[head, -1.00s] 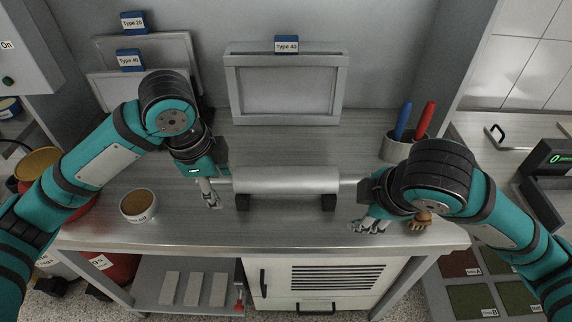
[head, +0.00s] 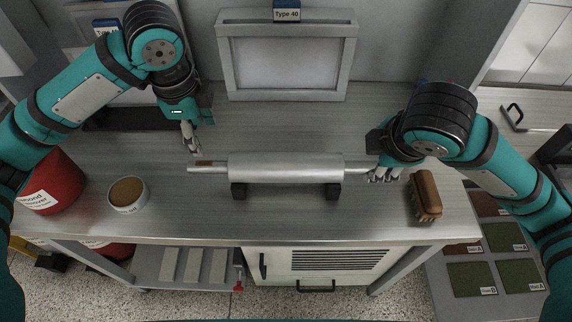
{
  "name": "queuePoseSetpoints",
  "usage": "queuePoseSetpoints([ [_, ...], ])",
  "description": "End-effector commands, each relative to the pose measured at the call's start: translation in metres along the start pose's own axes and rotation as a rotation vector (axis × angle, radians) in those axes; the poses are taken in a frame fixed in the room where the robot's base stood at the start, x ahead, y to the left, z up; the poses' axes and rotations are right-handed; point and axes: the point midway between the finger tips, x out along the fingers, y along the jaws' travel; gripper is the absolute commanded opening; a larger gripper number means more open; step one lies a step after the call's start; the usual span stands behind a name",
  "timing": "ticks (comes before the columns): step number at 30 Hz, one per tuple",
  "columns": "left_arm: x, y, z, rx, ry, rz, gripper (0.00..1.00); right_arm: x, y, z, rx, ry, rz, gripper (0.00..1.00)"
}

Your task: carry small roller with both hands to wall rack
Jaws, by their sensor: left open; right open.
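The small roller (head: 286,168) is a silver cylinder lying level on two black supports (head: 238,192) in the middle of the bench. Its thin left handle (head: 206,167) is bare. My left gripper (head: 194,142) is open and apart from the roller, behind and above the left handle. My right gripper (head: 381,174) is open with its fingers at the right handle (head: 357,165). They hide the handle's end, and I cannot tell whether they touch it. I cannot make out a wall rack in this view.
A grey frame labelled Type 40 (head: 231,63) stands at the back. A cup of brown stuff (head: 128,195) and a red container (head: 52,184) stand at left. A brown brush (head: 425,194) lies at right, near my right gripper. The bench front is clear.

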Motion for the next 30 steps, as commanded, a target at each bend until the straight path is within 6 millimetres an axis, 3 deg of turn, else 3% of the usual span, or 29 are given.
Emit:
queuePoseSetpoints([
  [7,0.035,0.001,0.0,0.0,-0.001,0.002,0.55,0.035,-0.003,-0.001,0.003,0.002,-0.01,0.55],
  [21,0.122,0.001,0.0,0.001,0.0,0.002,0.55,0.122,-0.002,0.001,0.001,-0.003,-0.004,0.55],
  [30,0.147,0.0,0.0,0.0,0.0,-0.001,0.55,0.147,-0.001,0.0,0.0,-0.001,-0.001,0.55],
])
